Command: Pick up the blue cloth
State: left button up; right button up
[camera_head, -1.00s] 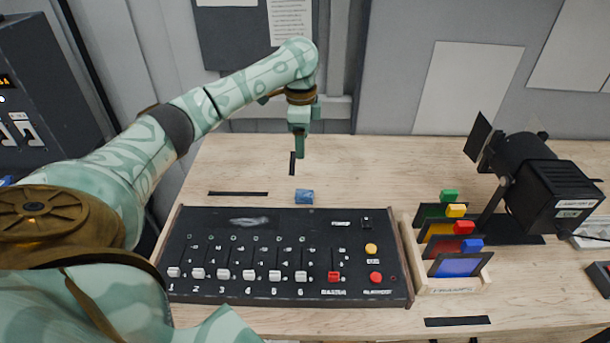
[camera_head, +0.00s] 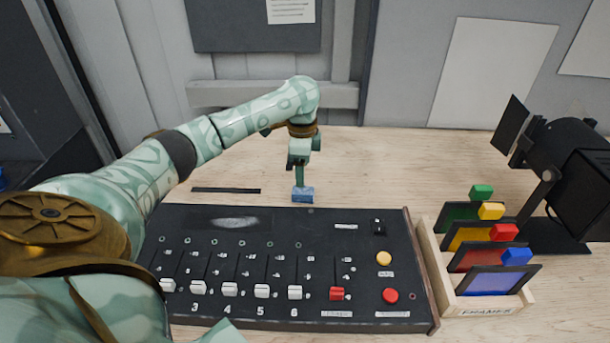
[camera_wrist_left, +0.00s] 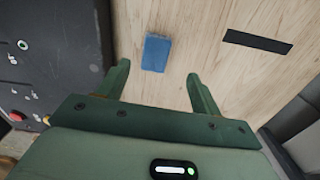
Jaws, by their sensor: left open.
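The blue cloth (camera_head: 303,195) is a small folded block lying on the wooden table just behind the mixing console. It also shows in the left wrist view (camera_wrist_left: 157,53), on bare wood beyond the fingertips and between their lines. My left gripper (camera_head: 300,178) points down right by the cloth in the head view. In the wrist view its two green fingers (camera_wrist_left: 158,72) are spread apart with nothing between them. I cannot tell from the head view whether a finger touches the cloth. My right gripper is not in view.
The black console (camera_head: 290,270) with sliders and buttons stands in front of the cloth. A wooden rack (camera_head: 440,290) of coloured filters and a black lamp (camera_head: 565,170) stand at the right. A black strip (camera_head: 226,190) lies left of the cloth. Table behind the cloth is clear.

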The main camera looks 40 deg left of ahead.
aim_at(303, 190)
pick_arm(q)
notch_tip(303, 190, down, 2)
jog(key=shift+w, duration=0.1)
jog(key=f+b, duration=0.2)
jog(key=f, duration=0.1)
jog(key=f+b, duration=0.1)
jog(key=f, duration=0.1)
jog(key=shift+s+d+f+b, duration=0.15)
jog(key=shift+s+d+b, duration=0.15)
jog(key=shift+d, duration=0.05)
jog(key=c, duration=1)
